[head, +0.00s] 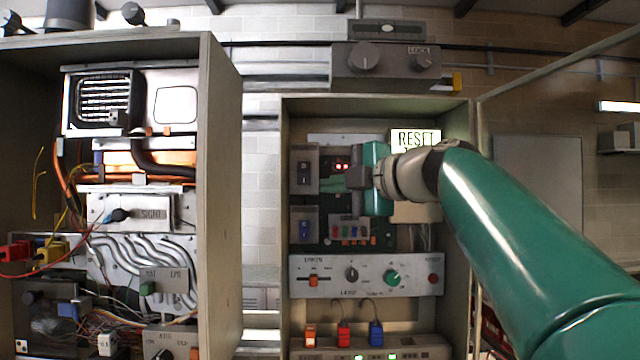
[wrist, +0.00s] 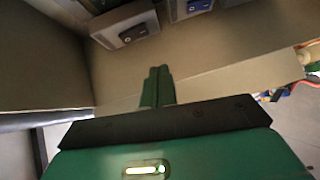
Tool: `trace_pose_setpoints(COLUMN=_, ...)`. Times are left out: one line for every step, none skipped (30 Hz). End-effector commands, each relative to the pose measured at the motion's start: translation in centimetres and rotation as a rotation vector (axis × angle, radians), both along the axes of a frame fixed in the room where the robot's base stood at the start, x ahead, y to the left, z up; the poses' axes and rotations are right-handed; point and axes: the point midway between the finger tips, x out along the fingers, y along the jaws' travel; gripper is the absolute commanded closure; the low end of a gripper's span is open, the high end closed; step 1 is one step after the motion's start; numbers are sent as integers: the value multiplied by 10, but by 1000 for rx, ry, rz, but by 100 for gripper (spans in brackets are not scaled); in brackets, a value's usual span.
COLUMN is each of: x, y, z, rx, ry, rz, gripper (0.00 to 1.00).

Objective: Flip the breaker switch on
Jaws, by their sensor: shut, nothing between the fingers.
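Two grey switch boxes sit one above the other at the left inside the middle cabinet. The upper box has a dark rocker switch (head: 304,171) and the lower one a blue rocker switch (head: 305,229). The dark rocker (wrist: 127,39) and the blue rocker (wrist: 198,5) also show at the top of the wrist view. I cannot tell which is the breaker. My gripper (head: 334,184) is shut and empty, its green fingers pointing left, just right of the upper box. In the wrist view the fingertips (wrist: 158,72) are together, apart from both boxes.
A white control panel (head: 330,262) with knobs lies below the switches. Orange, red and blue plugs (head: 343,330) stand lower down. An open wired cabinet (head: 130,190) stands left.

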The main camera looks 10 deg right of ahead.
Motion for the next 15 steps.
trace_pose_setpoints(x=-9, y=-6, z=0, rx=1, ry=0, rz=-1, gripper=100)
trace_pose_setpoints(x=-13, y=-9, z=-1, rx=1, ry=1, rz=0, gripper=100)
trace_pose_setpoints(x=-19, y=-12, z=-2, rx=0, ry=0, rz=-1, gripper=100)
trace_pose_setpoints(x=-23, y=-15, z=-3, rx=1, ry=1, rz=0, gripper=100)
trace_pose_setpoints(x=-27, y=-18, z=-3, rx=1, ry=1, rz=1, gripper=100)
trace_pose_setpoints(x=-31, y=-21, z=-3, rx=1, ry=1, rz=1, gripper=100)
trace_pose_setpoints(x=-34, y=-23, z=-4, rx=1, ry=1, rz=1, gripper=100)
trace_pose_setpoints(x=-37, y=-24, z=-4, rx=1, ry=1, rz=1, gripper=100)
trace_pose_setpoints(x=-39, y=-26, z=-4, rx=0, ry=1, rz=1, gripper=100)
trace_pose_setpoints(x=-40, y=-27, z=-5, rx=0, ry=1, rz=1, gripper=100)
trace_pose_setpoints(x=-41, y=-27, z=-5, rx=1, ry=1, rz=1, gripper=100)
trace_pose_setpoints(x=-42, y=-28, z=-5, rx=1, ry=1, rz=2, gripper=100)
trace_pose_setpoints(x=-43, y=-28, z=-5, rx=1, ry=1, rz=2, gripper=100)
trace_pose_setpoints(x=-43, y=-28, z=-5, rx=1, ry=1, rz=2, gripper=100)
trace_pose_setpoints(x=-43, y=-29, z=-5, rx=1, ry=1, rz=2, gripper=100)
